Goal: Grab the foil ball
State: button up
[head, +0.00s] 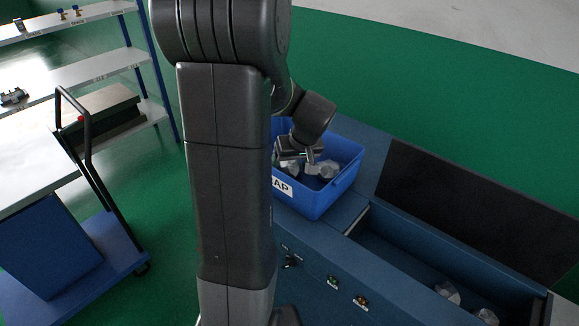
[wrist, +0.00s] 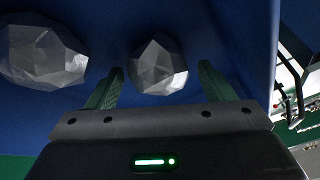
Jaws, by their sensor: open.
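A grey faceted foil ball (wrist: 158,67) lies in the blue bin, between the fingers of my gripper (wrist: 160,80) in the wrist view. The fingers stand apart on either side of it; I cannot tell whether they touch it. A larger foil ball (wrist: 42,54) lies to the left, outside the fingers. In the head view my gripper (head: 302,164) reaches down into the blue bin (head: 322,204), with a foil ball (head: 328,169) showing beside it. My arm hides the left part of the bin.
A blue trough (head: 400,252) to the right of the bin holds more foil balls (head: 447,292) at its near end. A dark panel (head: 470,205) runs behind it. A cart (head: 95,265) and shelves (head: 80,75) stand at the left.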

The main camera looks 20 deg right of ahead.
jog(key=shift+f, duration=0.15)
jog(key=c, duration=1.1)
jog(key=shift+o, duration=0.2)
